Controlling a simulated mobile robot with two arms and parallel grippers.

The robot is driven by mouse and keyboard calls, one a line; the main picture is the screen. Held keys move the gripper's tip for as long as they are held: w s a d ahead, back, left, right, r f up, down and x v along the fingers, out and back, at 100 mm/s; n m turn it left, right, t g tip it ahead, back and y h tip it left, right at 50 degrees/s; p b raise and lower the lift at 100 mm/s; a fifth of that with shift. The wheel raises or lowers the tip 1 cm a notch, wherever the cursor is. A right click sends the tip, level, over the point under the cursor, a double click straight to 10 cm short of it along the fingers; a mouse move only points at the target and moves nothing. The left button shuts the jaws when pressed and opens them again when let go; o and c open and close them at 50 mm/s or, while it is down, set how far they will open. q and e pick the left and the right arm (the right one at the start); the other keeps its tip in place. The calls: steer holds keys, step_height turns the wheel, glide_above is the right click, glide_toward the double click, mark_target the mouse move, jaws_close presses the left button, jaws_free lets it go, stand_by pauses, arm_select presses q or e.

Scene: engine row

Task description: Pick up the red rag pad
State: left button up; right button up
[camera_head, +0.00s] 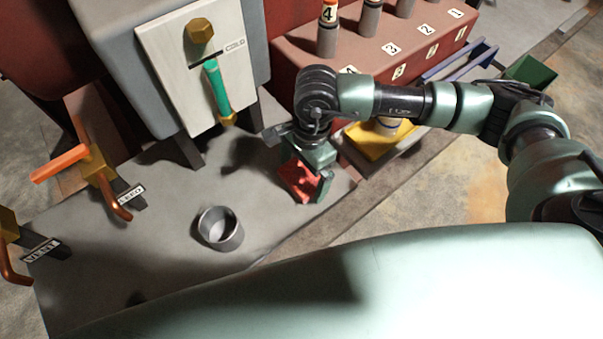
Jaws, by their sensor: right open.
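The red rag pad (297,181) lies on the grey platform near its right front edge. My right gripper (304,184) is at the pad, reaching down from above, with its arm coming in from the right. Its jaws are open, with a finger showing at the pad's right side. The gripper body covers the pad's upper part, and I cannot tell whether the fingers touch it. My left gripper is not in view.
A grey metal cup (220,229) stands left of the pad. A grey cabinet with a green lever (216,90) stands behind. A red block with numbered plugs (375,55) and a yellow item (378,139) are behind my right arm. Copper-spouted valves (97,165) are at left.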

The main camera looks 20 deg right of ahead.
mark_target(302, 175)
steer(key=shift+f, duration=0.15)
steer(key=c, duration=1.1)
steer(key=shift+c, duration=0.7)
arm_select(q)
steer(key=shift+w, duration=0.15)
arm_select(e)
steer(key=shift+r, duration=0.55)
arm_select(q)
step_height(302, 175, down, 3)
steer(key=b, duration=0.2)
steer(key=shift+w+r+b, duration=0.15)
steer(key=shift+b, duration=0.25)
arm_select(e)
step_height(302, 175, up, 19)
